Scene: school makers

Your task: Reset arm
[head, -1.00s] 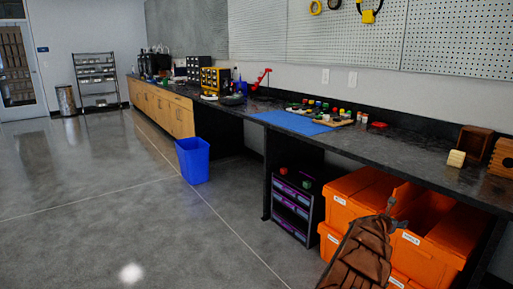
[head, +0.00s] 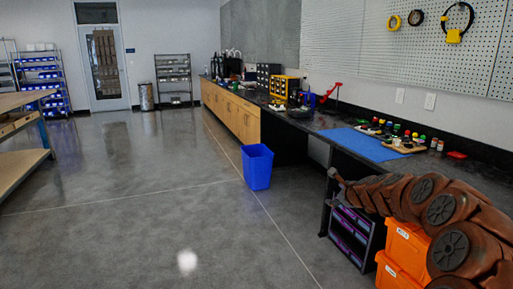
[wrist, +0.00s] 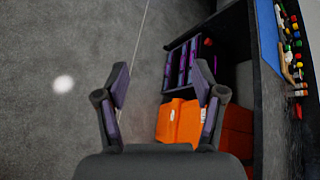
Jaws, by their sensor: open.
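My gripper (wrist: 162,88) is open and empty in the wrist view, its two dark fingers wide apart with floor and orange bins beyond. In the head view my brown arm enters from the lower right and reaches left in front of the bench. The gripper end (head: 338,180) is small there, near the bench's front edge, and its fingers are not clear.
Orange bins (head: 405,248) and a purple drawer unit (head: 352,235) sit under the black bench (head: 345,149). A blue mat (head: 365,144) and small coloured parts lie on top. A blue bin (head: 257,168) stands on open floor (head: 130,220). A wooden workbench (head: 25,165) is at left.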

